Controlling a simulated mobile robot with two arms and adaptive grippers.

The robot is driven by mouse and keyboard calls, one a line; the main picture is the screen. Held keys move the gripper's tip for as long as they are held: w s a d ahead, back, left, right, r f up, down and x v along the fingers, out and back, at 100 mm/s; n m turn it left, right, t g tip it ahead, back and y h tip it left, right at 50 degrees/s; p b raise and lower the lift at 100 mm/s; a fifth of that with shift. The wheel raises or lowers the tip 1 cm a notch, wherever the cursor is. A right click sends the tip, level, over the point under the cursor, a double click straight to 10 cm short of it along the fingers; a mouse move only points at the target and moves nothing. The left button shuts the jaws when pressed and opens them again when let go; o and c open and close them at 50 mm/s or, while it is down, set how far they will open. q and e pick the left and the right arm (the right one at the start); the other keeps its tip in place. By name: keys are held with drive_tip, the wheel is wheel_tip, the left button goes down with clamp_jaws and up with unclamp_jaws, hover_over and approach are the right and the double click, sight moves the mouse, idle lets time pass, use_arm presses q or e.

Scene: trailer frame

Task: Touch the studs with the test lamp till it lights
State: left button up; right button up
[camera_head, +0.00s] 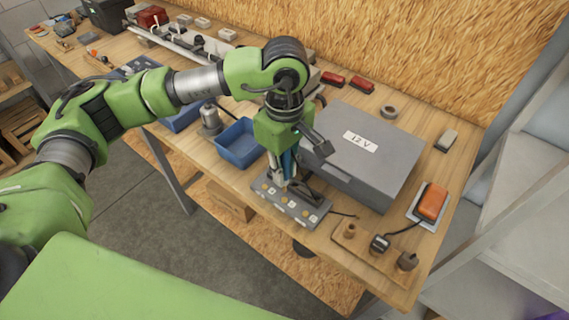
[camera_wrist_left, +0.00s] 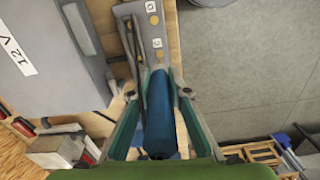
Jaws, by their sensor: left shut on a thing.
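The test lamp shows as a blue handle (camera_wrist_left: 160,115) between the fingers of my left gripper (camera_wrist_left: 156,92) in the wrist view. The gripper is shut on it. In the head view, my left gripper (camera_head: 287,170) points down over the grey stud board (camera_head: 312,219), with a bit of blue (camera_head: 287,160) between its fingers. The board lies at the bench's front edge and carries several round studs with small white labels. The lamp's tip is hidden, so contact with a stud cannot be told. No glow shows.
A large grey box (camera_head: 375,160) marked 12 V stands right behind the board. A blue tray (camera_head: 238,145) is to the left. At the right are an orange-topped item (camera_head: 432,202) and a wooden block (camera_head: 375,258) with a dark cable. The floor is open in front.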

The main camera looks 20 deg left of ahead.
use_arm(q)
drive_tip(key=shift+f, duration=0.75)
drive_tip(key=shift+b, duration=0.55)
drive_tip(key=shift+f+b, duration=0.95)
drive_tip(key=shift+b, duration=0.3)
idle(0.5)
drive_tip(key=shift+r, duration=0.1)
idle(0.8)
